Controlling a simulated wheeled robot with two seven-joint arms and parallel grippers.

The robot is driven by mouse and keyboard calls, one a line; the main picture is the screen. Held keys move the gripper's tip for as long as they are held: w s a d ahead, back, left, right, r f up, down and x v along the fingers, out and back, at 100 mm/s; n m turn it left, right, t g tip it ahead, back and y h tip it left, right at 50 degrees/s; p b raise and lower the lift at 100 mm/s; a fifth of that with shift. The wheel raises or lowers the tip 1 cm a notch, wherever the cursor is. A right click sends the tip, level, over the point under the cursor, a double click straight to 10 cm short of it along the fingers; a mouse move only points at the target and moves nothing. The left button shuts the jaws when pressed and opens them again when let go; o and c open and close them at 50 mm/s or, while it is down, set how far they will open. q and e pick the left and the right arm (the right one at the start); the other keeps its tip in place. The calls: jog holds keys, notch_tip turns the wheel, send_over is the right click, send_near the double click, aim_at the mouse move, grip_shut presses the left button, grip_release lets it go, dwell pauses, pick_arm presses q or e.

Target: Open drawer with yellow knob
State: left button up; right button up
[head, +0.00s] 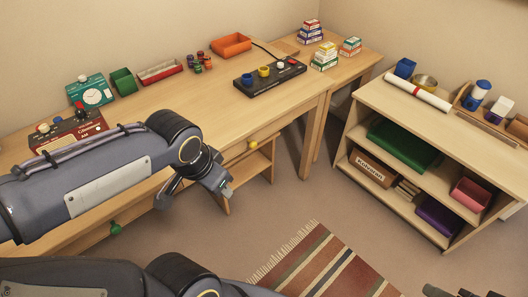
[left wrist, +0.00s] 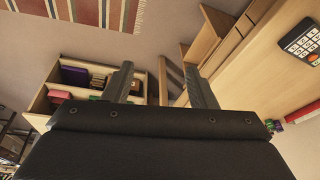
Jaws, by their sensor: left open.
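The yellow knob (head: 253,145) is on the front edge of the wooden desk (head: 215,110), right of my left forearm in the head view. The drawer front around it looks flush with the desk. My left gripper (head: 220,185) is in front of the desk, below and left of the yellow knob and apart from it. Its two fingers stand wide apart with nothing between them in the left wrist view (left wrist: 162,85). I cannot make out the yellow knob in the left wrist view.
A green knob (head: 115,228) is lower left on the desk front. Boxes and a black panel (head: 270,77) stand on the desktop. A wooden shelf unit (head: 440,130) is at right. A striped rug (head: 325,265) lies on the floor, with clear floor between.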

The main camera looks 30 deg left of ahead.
pick_arm(q)
jog(key=w+a+f+m+y+b, duration=0.35)
jog(key=w+f+b, duration=0.25)
jog(key=f+b, duration=0.25)
jog(key=m+t+y+b, duration=0.7)
jog(key=m+b, duration=0.4)
jog(key=b, duration=0.7)
send_near(254, 146)
jog(key=w+a+f+g+y, duration=0.1)
jog(key=w+a, duration=0.1)
jog(key=w, duration=0.1)
jog(key=b+x, duration=0.1)
jog(key=x, duration=0.6)
jog(key=shift+a+f+b, duration=0.1)
jog(key=shift+a+b, duration=0.1)
jog(key=shift+b, duration=0.1)
grip_shut()
